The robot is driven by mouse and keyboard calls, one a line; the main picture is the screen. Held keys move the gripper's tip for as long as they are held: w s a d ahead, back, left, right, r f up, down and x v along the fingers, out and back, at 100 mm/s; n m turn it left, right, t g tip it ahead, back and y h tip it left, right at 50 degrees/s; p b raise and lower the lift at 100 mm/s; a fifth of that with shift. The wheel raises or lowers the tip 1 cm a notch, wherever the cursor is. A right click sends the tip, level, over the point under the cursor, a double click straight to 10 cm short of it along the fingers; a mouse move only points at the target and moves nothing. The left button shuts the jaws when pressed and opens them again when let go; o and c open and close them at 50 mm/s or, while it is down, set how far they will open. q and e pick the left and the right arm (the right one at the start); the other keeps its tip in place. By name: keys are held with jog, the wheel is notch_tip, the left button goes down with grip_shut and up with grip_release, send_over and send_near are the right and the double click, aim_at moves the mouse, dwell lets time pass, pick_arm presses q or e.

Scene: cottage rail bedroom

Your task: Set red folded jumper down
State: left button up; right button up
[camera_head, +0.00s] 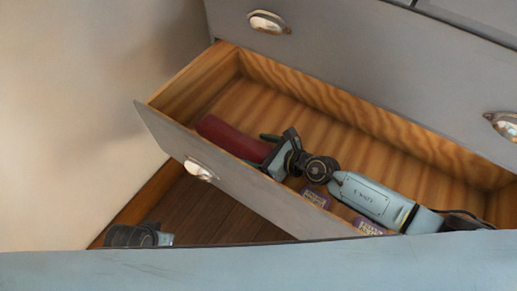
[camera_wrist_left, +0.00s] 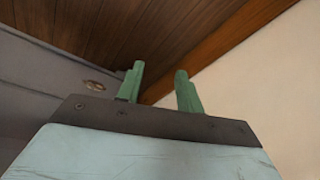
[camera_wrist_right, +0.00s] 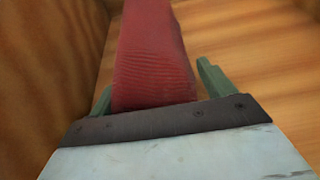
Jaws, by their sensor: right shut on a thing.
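The red folded jumper (camera_head: 232,139) lies in the left end of the open drawer, low over or on its wooden floor; I cannot tell whether it touches. My right gripper (camera_head: 264,148) reaches into the drawer and is shut on the near end of the jumper. In the right wrist view the jumper (camera_wrist_right: 152,55) extends forward from between the green fingers (camera_wrist_right: 155,90). My left gripper (camera_wrist_left: 158,85) is open and empty, its two green fingers apart, in front of the dresser low near the floor. In the head view its fingers are hidden.
The open drawer's front panel (camera_head: 240,185) and wooden side wall (camera_head: 190,80) bound the jumper's corner. Small purple packs (camera_head: 316,197) lie in the drawer beside my right arm. A closed grey drawer (camera_head: 350,50) is above. The wall (camera_head: 70,120) is at the left.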

pick_arm(q)
jog(key=shift+r, duration=0.15)
pick_arm(e)
jog(key=o, duration=1)
jog(key=shift+r, duration=0.2)
jog(key=p+v, duration=0.1)
jog(key=v, duration=0.3)
jog(key=shift+s+d+p, duration=0.2)
jog(key=shift+p, duration=0.15)
jog(key=v, duration=0.6)
jog(key=shift+d, duration=0.15)
pick_arm(q)
jog(key=shift+s+a+f, duration=0.25)
jog(key=shift+a+f, duration=0.2)
jog(key=shift+f, duration=0.35)
jog(key=shift+s+a+f, duration=0.25)
jog(key=shift+a+f, duration=0.2)
jog(key=shift+f, duration=0.4)
jog(key=shift+s+a+f, duration=0.25)
jog(key=shift+a+f, duration=0.2)
jog(key=shift+f, duration=0.35)
pick_arm(e)
jog(key=shift+s+d+r, duration=0.3)
jog(key=shift+s+d, duration=0.1)
jog(key=shift+d, duration=0.05)
